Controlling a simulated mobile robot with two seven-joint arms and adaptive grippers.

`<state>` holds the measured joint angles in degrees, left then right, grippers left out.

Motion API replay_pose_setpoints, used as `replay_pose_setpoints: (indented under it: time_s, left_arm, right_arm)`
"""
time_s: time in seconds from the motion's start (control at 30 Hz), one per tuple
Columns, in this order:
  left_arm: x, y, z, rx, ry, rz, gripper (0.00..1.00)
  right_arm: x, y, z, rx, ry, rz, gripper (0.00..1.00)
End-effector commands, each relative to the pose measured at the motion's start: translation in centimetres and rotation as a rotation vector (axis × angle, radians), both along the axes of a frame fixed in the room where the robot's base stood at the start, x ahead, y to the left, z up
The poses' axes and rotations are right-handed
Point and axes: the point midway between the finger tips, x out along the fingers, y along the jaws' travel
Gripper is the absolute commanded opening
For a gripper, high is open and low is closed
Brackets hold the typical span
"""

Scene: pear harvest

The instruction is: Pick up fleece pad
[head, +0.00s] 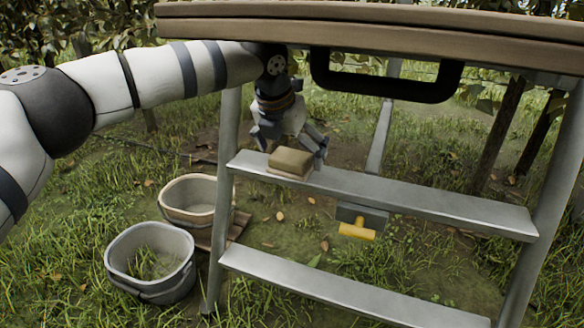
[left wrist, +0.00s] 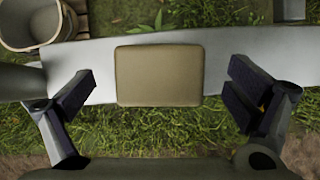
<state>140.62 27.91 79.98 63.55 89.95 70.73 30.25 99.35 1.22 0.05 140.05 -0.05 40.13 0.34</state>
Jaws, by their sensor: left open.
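The fleece pad (head: 291,162) is a tan, block-shaped pad lying on the upper grey step (head: 400,192) of the ladder, towards its left end. In the left wrist view the pad (left wrist: 159,75) lies flat on the step, between my open fingers and a little ahead of them. My left gripper (head: 291,147) is open and empty, above and just behind the pad, with a finger on either side. In the left wrist view the left gripper (left wrist: 158,97) shows gaps between both fingers and the pad. My right gripper is not in view.
A wooden board with a black handle (head: 387,88) crosses above the step. A yellow-handled tool (head: 358,229) hangs below the upper step. The step right of the pad is clear.

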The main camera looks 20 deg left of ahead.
Motion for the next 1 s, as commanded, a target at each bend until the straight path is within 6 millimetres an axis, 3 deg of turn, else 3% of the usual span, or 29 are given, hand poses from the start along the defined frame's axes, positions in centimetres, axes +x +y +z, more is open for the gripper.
replay_pose_setpoints:
  time_s: [0.1, 0.3, 0.57, 1.0]
  left_arm:
    - [0.4, 0.0, -1.3, -0.001, 0.003, 0.000, 0.98]
    - [0.5, -0.1, -1.0, -0.001, -0.001, 0.000, 0.98]
    - [0.4, 0.0, -1.0, 0.000, -0.001, 0.000, 0.44]
    - [-0.1, 0.1, -0.2, 0.002, -0.002, -0.001, 0.43]
  right_arm:
    - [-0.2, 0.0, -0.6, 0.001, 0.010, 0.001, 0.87]
    - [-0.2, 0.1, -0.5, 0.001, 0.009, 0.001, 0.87]
    - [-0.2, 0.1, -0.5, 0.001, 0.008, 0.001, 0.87]
    - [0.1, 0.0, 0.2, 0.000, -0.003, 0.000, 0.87]
